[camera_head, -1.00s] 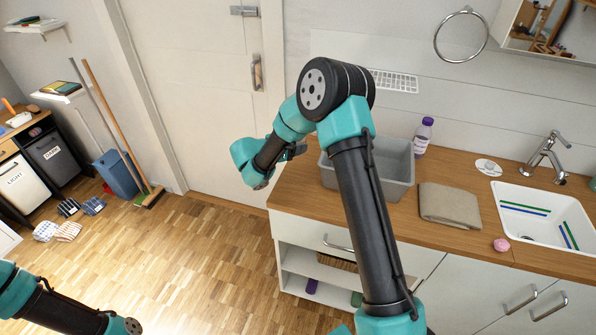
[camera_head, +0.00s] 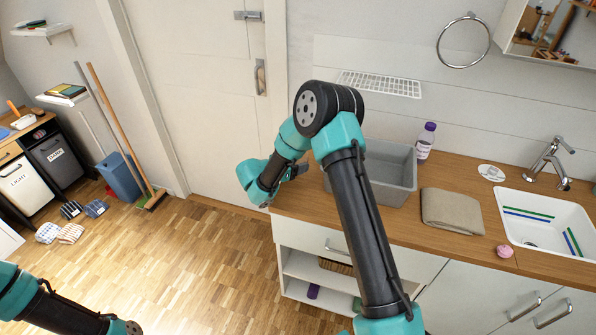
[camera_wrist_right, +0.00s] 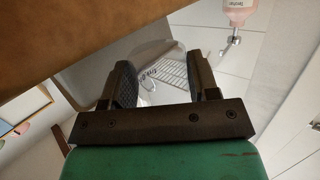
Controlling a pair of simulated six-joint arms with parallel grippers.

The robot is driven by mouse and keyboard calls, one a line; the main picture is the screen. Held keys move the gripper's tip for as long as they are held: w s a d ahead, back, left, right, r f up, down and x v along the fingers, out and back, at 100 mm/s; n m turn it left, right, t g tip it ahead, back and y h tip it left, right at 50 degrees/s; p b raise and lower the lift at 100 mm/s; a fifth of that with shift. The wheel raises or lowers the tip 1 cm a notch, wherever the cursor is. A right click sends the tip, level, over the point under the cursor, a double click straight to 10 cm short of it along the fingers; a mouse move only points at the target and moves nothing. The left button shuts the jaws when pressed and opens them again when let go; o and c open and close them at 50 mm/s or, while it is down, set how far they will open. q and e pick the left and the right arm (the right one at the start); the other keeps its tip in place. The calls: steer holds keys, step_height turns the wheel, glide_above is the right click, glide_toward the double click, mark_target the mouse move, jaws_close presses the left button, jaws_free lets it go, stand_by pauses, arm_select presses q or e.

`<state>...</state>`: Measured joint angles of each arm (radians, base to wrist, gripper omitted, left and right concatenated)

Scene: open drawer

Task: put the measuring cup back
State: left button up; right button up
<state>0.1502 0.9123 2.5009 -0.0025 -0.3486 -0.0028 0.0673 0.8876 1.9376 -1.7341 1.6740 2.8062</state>
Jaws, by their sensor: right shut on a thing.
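The measuring cup (camera_wrist_right: 152,58) is clear and shows between the two dark fingers in the right wrist view, with dark marks on its wall. My right gripper (camera_wrist_right: 162,80) is shut on it. In the head view my right gripper (camera_head: 293,172) is beside the left end of the counter, near the grey tub; the cup cannot be made out there. Only links of my left arm show at the lower left; its gripper is out of view.
The wooden counter (camera_head: 398,221) holds a grey tub (camera_head: 399,190), a purple-capped bottle (camera_head: 425,141), a folded cloth (camera_head: 452,209), a pink item (camera_head: 504,251) and a sink (camera_head: 553,222). Below are a drawer front (camera_head: 305,236) with a handle and an open shelf.

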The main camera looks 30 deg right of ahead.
steer(key=shift+f, duration=1.8)
steer(key=shift+f, duration=0.1)
steer(key=o, duration=0.9)
steer(key=v, duration=1.2)
